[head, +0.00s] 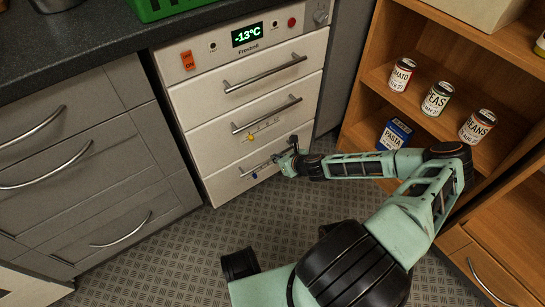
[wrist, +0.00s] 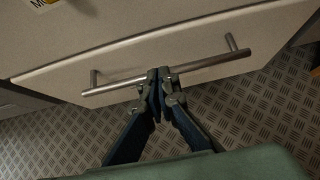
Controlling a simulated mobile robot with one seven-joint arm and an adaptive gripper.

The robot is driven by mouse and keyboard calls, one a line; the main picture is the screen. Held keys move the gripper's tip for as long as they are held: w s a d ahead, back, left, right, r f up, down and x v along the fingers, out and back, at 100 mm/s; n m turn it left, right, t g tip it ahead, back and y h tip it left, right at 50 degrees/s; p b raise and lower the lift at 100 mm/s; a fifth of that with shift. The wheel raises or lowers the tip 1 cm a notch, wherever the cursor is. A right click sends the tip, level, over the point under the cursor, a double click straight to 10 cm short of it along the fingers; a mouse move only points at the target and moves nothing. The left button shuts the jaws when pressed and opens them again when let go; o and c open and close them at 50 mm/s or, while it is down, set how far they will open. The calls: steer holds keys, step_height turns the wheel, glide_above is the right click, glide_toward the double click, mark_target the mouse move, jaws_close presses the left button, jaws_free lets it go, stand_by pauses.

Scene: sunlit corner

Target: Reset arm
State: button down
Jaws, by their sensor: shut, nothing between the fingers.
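My arm reaches from the lower right of the head view to the white freezer unit (head: 200,60). My gripper (head: 280,160) is at its lowest drawer, near the right part of that drawer's bar handle (head: 256,169). In the wrist view my gripper (wrist: 158,76) has its two fingers together and empty. The fingertips overlap the middle of the metal handle (wrist: 210,65) in the picture. I cannot tell whether they touch it. The lowest drawer (wrist: 140,40) looks closed.
Grey cabinets (head: 80,150) with bar handles stand left of the freezer. A wooden shelf (head: 385,60) at right, close to my arm, holds several tins, including a tomato tin (head: 402,75), and a blue pasta box (head: 394,134). The patterned floor (head: 190,255) at lower left is clear.

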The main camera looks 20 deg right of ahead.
steer(key=p+v, duration=0.2)
steer(key=v, duration=0.6)
